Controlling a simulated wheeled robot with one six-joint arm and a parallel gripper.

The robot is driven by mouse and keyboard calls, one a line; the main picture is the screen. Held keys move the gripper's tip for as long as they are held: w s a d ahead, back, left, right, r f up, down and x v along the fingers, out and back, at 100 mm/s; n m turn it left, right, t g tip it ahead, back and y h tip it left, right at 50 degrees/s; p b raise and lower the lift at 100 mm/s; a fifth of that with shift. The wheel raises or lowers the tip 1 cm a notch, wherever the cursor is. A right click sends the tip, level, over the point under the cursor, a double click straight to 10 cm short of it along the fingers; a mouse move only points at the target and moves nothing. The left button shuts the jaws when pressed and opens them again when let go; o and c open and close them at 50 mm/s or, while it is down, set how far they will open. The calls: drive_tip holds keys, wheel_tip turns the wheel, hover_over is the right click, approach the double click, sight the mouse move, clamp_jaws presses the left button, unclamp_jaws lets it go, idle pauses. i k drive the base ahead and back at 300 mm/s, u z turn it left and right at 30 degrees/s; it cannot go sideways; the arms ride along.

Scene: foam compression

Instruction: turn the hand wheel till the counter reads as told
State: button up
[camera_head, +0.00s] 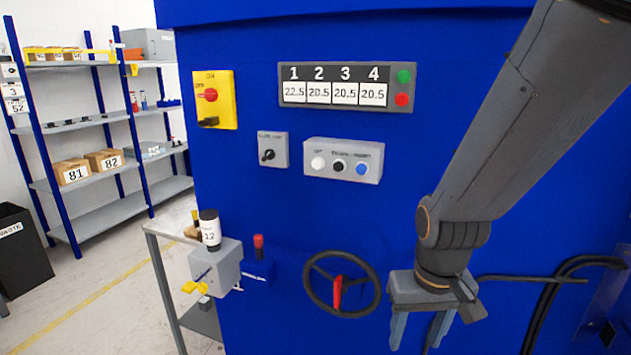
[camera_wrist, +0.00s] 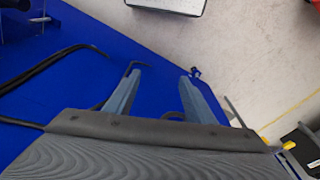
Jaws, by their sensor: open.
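The black hand wheel (camera_head: 315,291) with a red handle (camera_head: 338,291) is mounted low on the blue machine front. The counter panel (camera_head: 347,86) above has four numbered windows, which seem to read 22.5, 20.5, 20.5 and 20.5. My gripper (camera_head: 414,334) is just right of the wheel, apart from it, pointing down, open and empty. In the wrist view my two fingers (camera_wrist: 160,75) are spread, with blue panel and floor beyond them. The wheel does not clearly show there.
A grey box (camera_head: 216,266) with a small labelled bottle (camera_head: 210,230) and a red-topped lever (camera_head: 258,247) are left of the wheel. A yellow switch (camera_head: 215,99) and button box (camera_head: 343,160) sit above. Black cables (camera_head: 545,300) run at right.

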sight(341, 283)
drive_tip(key=u, duration=0.5)
drive_tip(key=k, duration=1.05)
drive_tip(key=z, duration=0.1)
drive_tip(key=i, duration=0.55)
drive_tip(key=u, duration=0.05)
